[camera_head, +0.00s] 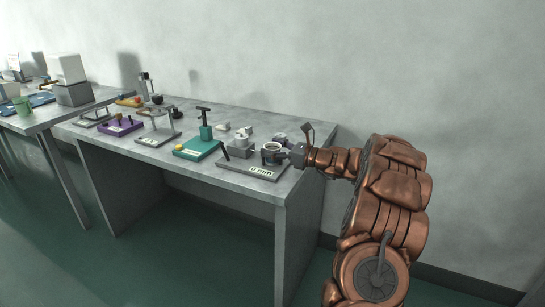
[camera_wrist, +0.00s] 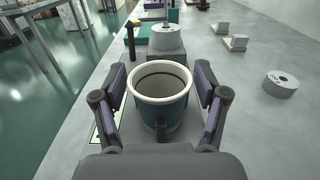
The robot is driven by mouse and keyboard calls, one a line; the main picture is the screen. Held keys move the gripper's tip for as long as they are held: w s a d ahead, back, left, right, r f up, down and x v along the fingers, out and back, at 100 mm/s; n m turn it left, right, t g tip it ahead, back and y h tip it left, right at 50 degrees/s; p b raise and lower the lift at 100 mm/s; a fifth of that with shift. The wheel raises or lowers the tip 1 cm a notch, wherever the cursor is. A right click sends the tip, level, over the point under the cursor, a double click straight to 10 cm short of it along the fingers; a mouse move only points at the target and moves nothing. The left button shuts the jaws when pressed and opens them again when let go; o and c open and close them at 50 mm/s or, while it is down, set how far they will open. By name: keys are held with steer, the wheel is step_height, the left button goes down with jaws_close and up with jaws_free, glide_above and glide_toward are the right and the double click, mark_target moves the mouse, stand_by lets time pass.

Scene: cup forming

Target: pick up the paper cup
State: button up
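The paper cup (camera_wrist: 158,115) stands upright with its open mouth toward the wrist camera. It has a white rim and a dark teal body. My gripper (camera_wrist: 160,108) is open, with one purple-padded finger on each side of the cup. A narrow gap shows between each finger and the cup wall.
Grey fixture blocks (camera_head: 240,146) stand just left of the cup. A teal station (camera_head: 196,149) and a purple one (camera_head: 121,127) stand farther left on the grey table (camera_head: 228,180). A grey disc with a hole (camera_wrist: 280,84) lies to the right in the wrist view, with bare tabletop around it.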

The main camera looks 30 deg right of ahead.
steer(key=c, duration=0.6)
steer(key=shift+o, duration=0.2)
steer(key=shift+r, duration=0.15)
